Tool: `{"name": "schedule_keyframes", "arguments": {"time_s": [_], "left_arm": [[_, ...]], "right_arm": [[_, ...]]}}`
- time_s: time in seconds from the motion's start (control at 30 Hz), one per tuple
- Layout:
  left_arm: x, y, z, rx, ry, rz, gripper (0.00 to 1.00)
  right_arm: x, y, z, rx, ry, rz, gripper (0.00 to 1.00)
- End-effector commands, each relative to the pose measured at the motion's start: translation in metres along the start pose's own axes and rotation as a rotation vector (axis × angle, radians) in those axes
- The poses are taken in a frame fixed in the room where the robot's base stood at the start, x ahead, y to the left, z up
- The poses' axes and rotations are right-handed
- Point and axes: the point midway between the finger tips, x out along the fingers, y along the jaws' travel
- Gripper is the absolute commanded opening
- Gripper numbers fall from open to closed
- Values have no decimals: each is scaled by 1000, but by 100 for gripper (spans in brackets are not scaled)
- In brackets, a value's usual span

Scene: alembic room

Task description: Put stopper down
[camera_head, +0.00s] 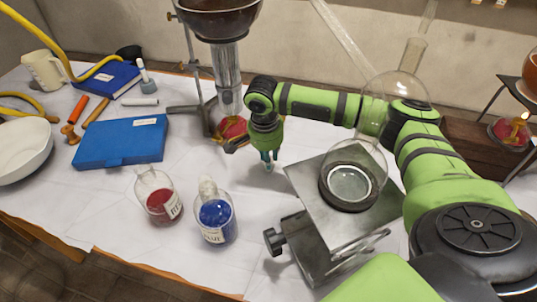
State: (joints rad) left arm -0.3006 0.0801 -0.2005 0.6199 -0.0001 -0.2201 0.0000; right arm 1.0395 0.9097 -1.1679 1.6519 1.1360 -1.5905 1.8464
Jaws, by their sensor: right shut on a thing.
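My right gripper (268,157) points down above the white-covered table (258,215), right of the metal stand and behind the blue bottle. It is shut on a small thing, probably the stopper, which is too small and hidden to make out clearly. A round bottle of red liquid (159,203) and a bottle of blue liquid (214,219) stand upright at the front of the table. The blue bottle has a clear glass top. I cannot tell whether the red bottle has a stopper in it. My left gripper is not in view.
A metal jack stand (310,235) with a glass flask (352,165) is right of my gripper. A stand with a bowl and glass column (228,70) is behind. Blue case (122,142), mug (45,70) and white bowl (22,150) lie left. Bare cloth is below the gripper.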

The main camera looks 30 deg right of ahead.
Motion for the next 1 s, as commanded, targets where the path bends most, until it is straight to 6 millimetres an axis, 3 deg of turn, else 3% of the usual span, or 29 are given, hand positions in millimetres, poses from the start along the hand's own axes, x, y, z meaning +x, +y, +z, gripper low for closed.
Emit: {"name": "schedule_keyframes", "arguments": {"time_s": [0.03, 0.07, 0.47, 0.57, 1.0], "left_arm": [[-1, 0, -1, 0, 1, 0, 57], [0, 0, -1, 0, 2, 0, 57], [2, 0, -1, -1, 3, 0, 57], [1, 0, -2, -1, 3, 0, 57], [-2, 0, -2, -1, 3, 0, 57]], "right_arm": [[0, 0, 0, 0, 0, 0, 36], [0, 0, 0, 0, 0, 0, 48], [-2, 0, 0, 0, 0, -1, 48], [-14, 0, 0, 0, -1, -1, 48], [-103, -1, 0, -1, 0, -3, 48]]}}
